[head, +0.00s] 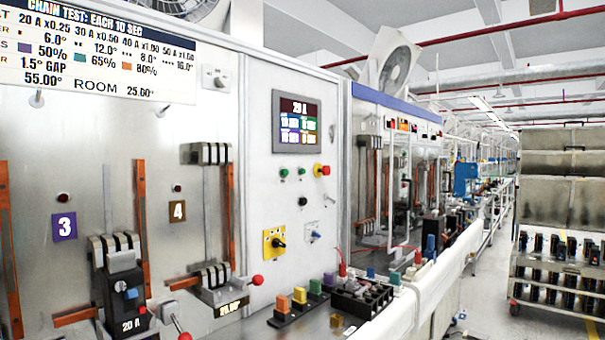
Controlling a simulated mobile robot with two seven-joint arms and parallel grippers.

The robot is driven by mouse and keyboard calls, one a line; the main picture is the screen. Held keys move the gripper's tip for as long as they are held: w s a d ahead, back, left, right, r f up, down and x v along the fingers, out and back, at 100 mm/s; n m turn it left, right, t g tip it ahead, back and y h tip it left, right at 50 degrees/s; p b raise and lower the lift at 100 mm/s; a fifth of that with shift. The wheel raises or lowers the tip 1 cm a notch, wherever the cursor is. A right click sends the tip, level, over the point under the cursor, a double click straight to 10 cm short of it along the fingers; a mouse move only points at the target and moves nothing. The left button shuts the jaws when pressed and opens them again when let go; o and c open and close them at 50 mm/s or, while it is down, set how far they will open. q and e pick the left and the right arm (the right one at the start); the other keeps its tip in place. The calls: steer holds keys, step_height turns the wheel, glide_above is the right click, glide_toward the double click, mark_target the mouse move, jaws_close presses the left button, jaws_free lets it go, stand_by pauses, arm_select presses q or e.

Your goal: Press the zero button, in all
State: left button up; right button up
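I cannot read any label that tells which one is the zero button. A black breaker (121,283) marked "20 A" stands at the station with purple sign 3 (65,225). Neither of my grippers is in view.
Red-ball levers (257,280) stick out near the bench front. Coloured blocks (299,296) and a black tray (362,298) of dark parts lie on the bench below the panel. A yellow rotary switch (275,242) is low on the panel. A shelved cart (560,220) stands right; the aisle floor is open.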

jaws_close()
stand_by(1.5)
